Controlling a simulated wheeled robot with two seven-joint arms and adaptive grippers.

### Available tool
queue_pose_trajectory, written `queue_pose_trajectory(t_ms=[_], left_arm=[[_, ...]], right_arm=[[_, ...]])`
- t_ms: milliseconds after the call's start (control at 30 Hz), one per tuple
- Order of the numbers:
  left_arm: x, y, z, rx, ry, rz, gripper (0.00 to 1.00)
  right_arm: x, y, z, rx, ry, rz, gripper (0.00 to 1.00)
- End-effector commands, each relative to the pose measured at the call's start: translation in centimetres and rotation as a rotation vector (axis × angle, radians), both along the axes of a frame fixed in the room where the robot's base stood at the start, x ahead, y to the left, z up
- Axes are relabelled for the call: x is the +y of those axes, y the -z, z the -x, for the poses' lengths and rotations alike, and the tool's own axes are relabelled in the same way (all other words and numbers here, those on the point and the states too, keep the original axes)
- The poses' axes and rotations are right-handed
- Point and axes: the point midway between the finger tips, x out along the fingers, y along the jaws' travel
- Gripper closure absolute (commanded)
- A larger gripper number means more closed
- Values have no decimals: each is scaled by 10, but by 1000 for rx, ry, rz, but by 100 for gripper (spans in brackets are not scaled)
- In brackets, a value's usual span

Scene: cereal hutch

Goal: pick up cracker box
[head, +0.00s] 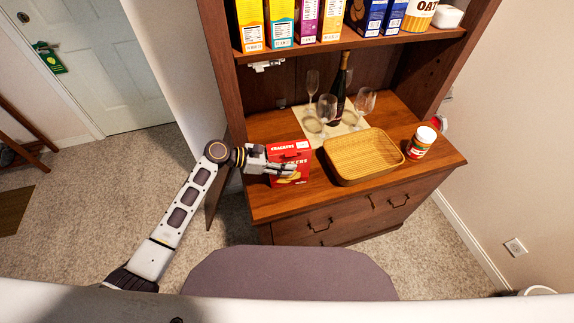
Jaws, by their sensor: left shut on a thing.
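The red cracker box (290,152) stands upright at the left front of the hutch counter. Its top and upper front show, with "CRACKERS" lettering on it. My left gripper (284,168) reaches in from the left and is shut on the box, with its fingers across the front and side. The fingers hide part of the box's left side and front. I cannot tell whether the box's base touches the counter. My right gripper is not in view.
A wicker basket (362,172) sits right of the box, with a jar (421,142) beyond it. Behind stand a dark bottle (338,90) and several glasses on a mat (344,126). Cereal boxes fill the shelf (350,44) above.

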Motion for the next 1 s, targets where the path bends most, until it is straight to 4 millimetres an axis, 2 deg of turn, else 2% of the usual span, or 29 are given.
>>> queue_pose_trajectory(t_ms=[267, 667, 800, 1000], left_arm=[[0, -16, -1, -4, 0, 1, 92], [0, -72, -1, -5, 0, 1, 92], [0, -89, -1, -5, 0, 1, 92], [0, -100, 0, -1, -1, 1, 92]], right_arm=[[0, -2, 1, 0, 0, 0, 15], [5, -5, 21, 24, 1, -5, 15], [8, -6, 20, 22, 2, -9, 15], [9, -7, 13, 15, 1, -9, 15]])
